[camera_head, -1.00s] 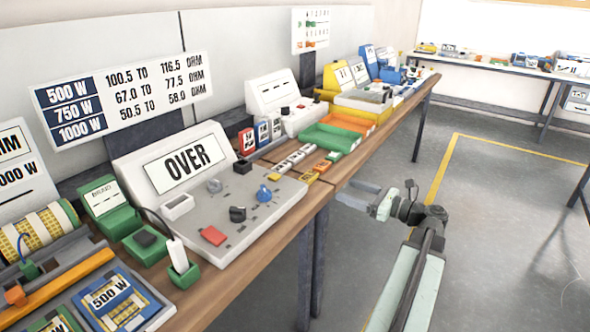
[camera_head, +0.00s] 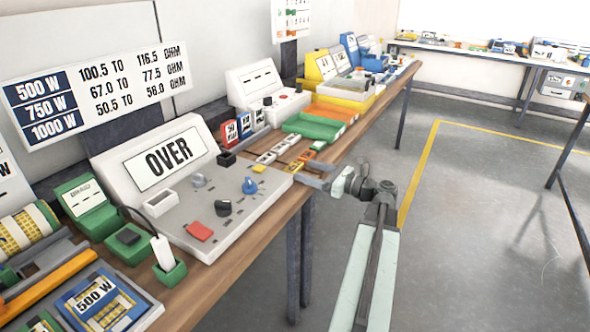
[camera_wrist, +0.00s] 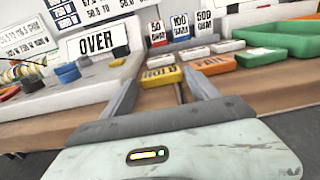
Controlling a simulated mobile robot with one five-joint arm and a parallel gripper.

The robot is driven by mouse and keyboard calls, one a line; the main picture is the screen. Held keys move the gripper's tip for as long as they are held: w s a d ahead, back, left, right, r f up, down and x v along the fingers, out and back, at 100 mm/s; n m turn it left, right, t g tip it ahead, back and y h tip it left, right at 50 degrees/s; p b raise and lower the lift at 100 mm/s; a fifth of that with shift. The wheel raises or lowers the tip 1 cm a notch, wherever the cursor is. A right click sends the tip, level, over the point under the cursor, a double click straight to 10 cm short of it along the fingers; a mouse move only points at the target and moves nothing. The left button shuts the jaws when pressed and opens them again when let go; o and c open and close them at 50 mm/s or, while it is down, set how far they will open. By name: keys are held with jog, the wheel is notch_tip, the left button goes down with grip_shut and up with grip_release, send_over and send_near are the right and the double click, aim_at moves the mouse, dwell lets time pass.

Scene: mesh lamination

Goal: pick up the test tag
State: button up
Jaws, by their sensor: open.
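Several small tags lie near the bench's front edge; which one is the test tag I cannot tell, as the lettering is too blurred. A yellow tag (camera_wrist: 160,76) lies ahead of my gripper (camera_wrist: 161,86), roughly between the fingertips in the wrist view; it also shows in the head view (camera_head: 259,168). An orange tag (camera_wrist: 211,65) lies just right of it, and a green tag (camera_wrist: 256,58) farther right. White tags (camera_wrist: 161,61) lie in a row behind them. In the head view my gripper (camera_head: 314,176) is at the bench edge, open and empty.
The console reading OVER (camera_head: 168,158) stands left of the tags. Red, blue and white resistance blocks (camera_head: 244,125) stand behind them. A green tray (camera_head: 312,127) and an orange tray (camera_head: 335,111) are farther along the bench. Floor right of the bench is clear.

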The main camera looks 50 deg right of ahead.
aim_at(300, 167)
jog(key=x, duration=0.3)
jog(key=shift+w+f, duration=0.1)
jog(key=shift+w, duration=0.2)
jog(key=c, duration=1)
jog(key=shift+r+p, duration=0.35)
jog(key=shift+p, duration=0.05)
notch_tip(300, 167, up, 3)
jog(key=p, duration=0.3)
jog(key=shift+r, duration=0.2)
jog(key=s+a+r+p+v, duration=0.1)
jog(key=a+v, duration=0.1)
jog(key=v, duration=1.4)
jog(key=r+p, duration=1.8)
jog(key=shift+w+a, duration=0.2)
jog(key=shift+w, duration=0.05)
